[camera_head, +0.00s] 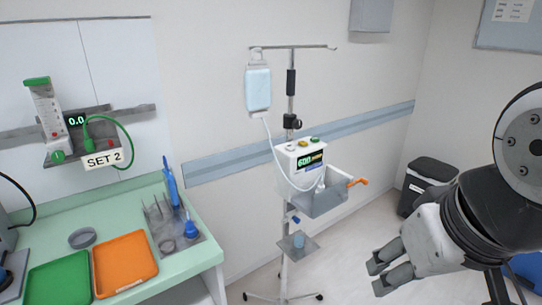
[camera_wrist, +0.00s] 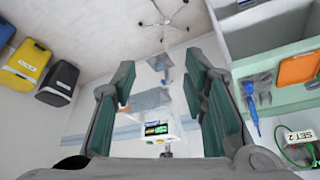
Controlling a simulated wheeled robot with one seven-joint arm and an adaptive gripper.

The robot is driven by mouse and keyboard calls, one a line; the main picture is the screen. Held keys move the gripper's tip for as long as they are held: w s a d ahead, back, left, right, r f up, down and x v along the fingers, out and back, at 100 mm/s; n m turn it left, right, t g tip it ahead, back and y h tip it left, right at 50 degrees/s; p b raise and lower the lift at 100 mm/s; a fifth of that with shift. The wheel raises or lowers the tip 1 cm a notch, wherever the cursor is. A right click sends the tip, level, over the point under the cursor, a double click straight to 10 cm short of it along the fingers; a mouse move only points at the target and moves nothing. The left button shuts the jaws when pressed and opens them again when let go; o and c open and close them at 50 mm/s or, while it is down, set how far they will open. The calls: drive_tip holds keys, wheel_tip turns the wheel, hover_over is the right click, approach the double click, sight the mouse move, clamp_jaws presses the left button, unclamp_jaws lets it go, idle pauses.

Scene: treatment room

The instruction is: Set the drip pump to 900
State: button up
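The drip pump (camera_head: 287,161) is a white box on an IV pole, with a lit green display (camera_head: 309,160) that reads 600. Several small buttons (camera_head: 303,142) sit on its top, one of them green. In the wrist view the pump (camera_wrist: 172,127) appears upside down between my fingers, some way beyond them. My gripper (camera_head: 377,275) is at the lower right in the head view, to the right of the pump and apart from it. In the wrist view my gripper (camera_wrist: 160,82) has its fingers wide apart with nothing between them.
A grey tray (camera_head: 323,201) with an orange handle (camera_head: 357,182) hangs below the pump. A drip bag (camera_head: 258,89) hangs from the pole (camera_head: 291,85). A green counter (camera_head: 206,244) with trays stands at left. A dark bin (camera_head: 430,170) stands at right.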

idle(0.4)
clamp_jaws()
idle(1.2)
